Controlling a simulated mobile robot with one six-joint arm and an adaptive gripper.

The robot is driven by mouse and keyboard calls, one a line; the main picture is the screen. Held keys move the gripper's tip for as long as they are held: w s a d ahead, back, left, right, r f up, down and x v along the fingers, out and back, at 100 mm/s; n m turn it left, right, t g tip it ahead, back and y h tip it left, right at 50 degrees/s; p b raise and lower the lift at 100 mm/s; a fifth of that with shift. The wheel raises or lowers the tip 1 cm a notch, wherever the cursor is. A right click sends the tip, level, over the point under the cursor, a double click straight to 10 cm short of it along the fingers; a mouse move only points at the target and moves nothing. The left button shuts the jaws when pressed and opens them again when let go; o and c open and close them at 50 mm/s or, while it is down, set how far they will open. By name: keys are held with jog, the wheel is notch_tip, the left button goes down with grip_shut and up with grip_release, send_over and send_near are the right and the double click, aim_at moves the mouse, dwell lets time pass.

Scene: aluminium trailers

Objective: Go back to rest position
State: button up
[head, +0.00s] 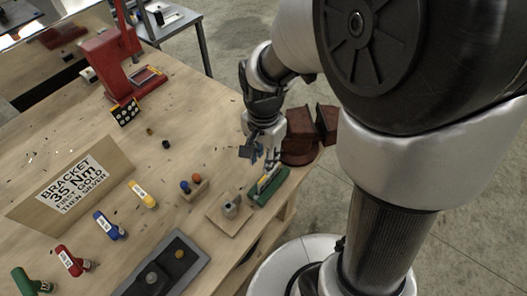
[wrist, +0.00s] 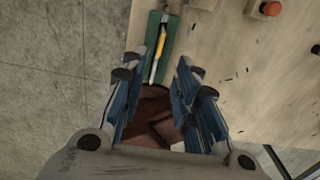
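My gripper (head: 252,150) hangs from my arm over the right edge of the wooden workbench (head: 185,95) in the head view. In the wrist view my gripper (wrist: 163,75) has its blue fingers spread apart, with nothing held between them. Below it in the wrist view is a green tray (wrist: 172,48) with a yellow-handled tool (wrist: 161,45) in it. The green tray also shows in the head view (head: 262,198), just below my gripper. A dark red vise (head: 300,150) stands right beside my gripper; it shows partly between the fingers in the wrist view (wrist: 148,108).
A sign (head: 78,183), a red press (head: 108,62) and several coloured tools, such as a yellow one (head: 143,194), stand on the bench. A wooden block with blue and red knobs (head: 193,188) and a grey tray (head: 135,290) lie nearby.

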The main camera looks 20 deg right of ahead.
jog(key=shift+r, duration=0.75)
jog(key=s+d+r+n+t+b, duration=0.2)
jog(key=s+r+n+t, duration=0.2)
jog(key=s+r+n, duration=0.6)
jog(key=s+r, duration=0.1)
jog(key=s, duration=0.2)
jog(key=shift+s+d+r+n+t, duration=0.2)
jog(key=shift+r+n+t, duration=0.1)
jog(key=shift+r+n, duration=0.1)
